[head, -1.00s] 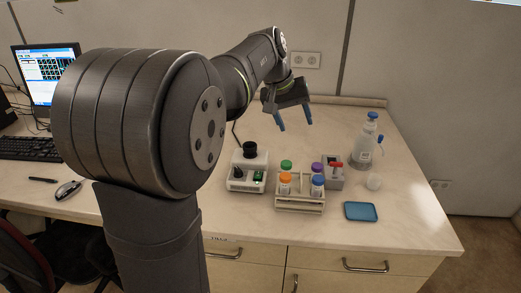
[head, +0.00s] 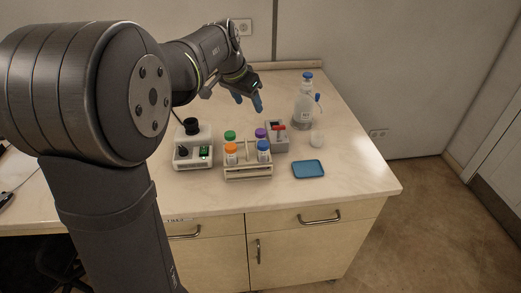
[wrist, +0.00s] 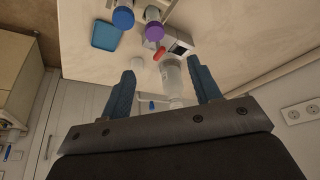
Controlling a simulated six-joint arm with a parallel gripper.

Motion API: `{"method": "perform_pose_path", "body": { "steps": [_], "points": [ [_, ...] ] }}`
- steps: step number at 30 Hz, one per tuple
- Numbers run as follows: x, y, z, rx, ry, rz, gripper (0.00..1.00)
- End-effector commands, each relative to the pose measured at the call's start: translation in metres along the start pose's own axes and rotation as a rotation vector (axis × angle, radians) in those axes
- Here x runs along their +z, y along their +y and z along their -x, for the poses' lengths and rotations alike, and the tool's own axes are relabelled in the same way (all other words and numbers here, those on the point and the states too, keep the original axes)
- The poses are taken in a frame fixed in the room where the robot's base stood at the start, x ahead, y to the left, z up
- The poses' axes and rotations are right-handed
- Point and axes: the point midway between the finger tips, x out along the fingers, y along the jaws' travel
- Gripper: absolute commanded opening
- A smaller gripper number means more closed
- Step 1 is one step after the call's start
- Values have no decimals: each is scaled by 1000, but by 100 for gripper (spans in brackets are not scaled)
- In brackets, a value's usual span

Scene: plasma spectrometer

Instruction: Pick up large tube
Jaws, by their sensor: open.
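A light rack (head: 248,174) on the bench holds tubes with green (head: 230,134), orange (head: 231,148), purple (head: 260,133) and blue (head: 263,145) caps. The tubes stand upright; I cannot tell which one is the large tube. In the wrist view the blue-capped tube (wrist: 123,17) and the purple-capped tube (wrist: 154,29) show at the top, beyond my fingers. My gripper (head: 248,101) is open and empty, above the bench behind the rack. Its blue fingers show wide apart in the wrist view (wrist: 163,82), touching none of the tubes.
A white device with a black top (head: 192,148) stands left of the rack. A grey box with a red lever (head: 277,140) is close behind it. A wash bottle (head: 303,112), a small white cup (head: 317,140) and a blue tray (head: 308,169) are to the right.

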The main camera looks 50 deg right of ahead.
Motion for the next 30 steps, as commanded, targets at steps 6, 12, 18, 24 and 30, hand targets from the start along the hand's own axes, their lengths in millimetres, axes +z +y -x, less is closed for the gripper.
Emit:
{"method": "perform_pose_path", "body": {
  "steps": [6, 12, 18, 24, 30],
  "points": [
    [1, 1, -51, 3, -5, 2, 57],
    [0, 1, -84, 2, -2, 2, 57],
    [1, 1, -97, 1, -1, 3, 57],
    [7, 8, -124, 3, -3, 3, 57],
    [7, 8, -145, 1, -1, 4, 57]
  ]
}}
